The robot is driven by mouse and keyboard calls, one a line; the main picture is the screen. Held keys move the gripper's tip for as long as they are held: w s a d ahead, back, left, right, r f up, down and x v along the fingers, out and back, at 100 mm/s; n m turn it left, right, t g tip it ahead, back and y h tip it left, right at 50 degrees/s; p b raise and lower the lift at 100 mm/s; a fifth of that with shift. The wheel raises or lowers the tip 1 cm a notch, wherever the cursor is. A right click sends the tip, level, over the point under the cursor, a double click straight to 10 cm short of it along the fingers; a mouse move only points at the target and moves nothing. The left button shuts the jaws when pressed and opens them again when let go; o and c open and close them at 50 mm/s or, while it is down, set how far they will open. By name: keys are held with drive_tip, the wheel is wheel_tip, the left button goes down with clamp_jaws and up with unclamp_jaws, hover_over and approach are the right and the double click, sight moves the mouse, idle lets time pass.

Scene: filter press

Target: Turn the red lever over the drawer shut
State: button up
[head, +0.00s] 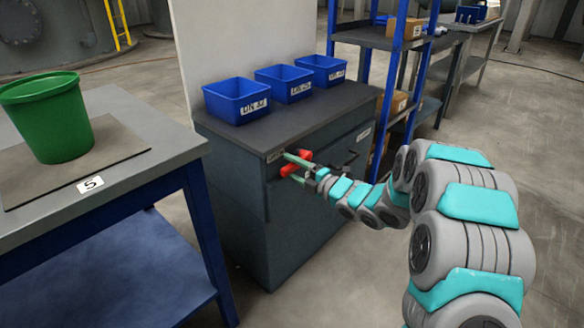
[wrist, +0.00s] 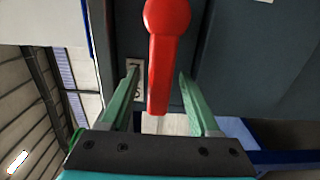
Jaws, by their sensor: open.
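The red lever (wrist: 161,62) has a round knob and a straight arm, and it is mounted on the dark grey cabinet. In the head view the red lever (head: 289,170) shows near the cabinet's upper front corner, partly covered by the fingers. My gripper (wrist: 158,73) is open, with one green finger on each side of the lever's arm. Gaps show on both sides, so neither finger appears to touch it. In the head view my gripper (head: 290,167) reaches the lever from the right. The drawer front (head: 338,163) beside it has a dark handle; I cannot tell how far it is closed.
Several blue bins, including one at the left (head: 237,101), stand on the cabinet top (head: 300,120). A table (head: 130,185) with a green bucket (head: 52,120) is at the left. A blue shelf rack (head: 368,60) stands behind the cabinet. Floor is clear in front.

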clamp_jaws()
idle(0.4)
idle(0.9)
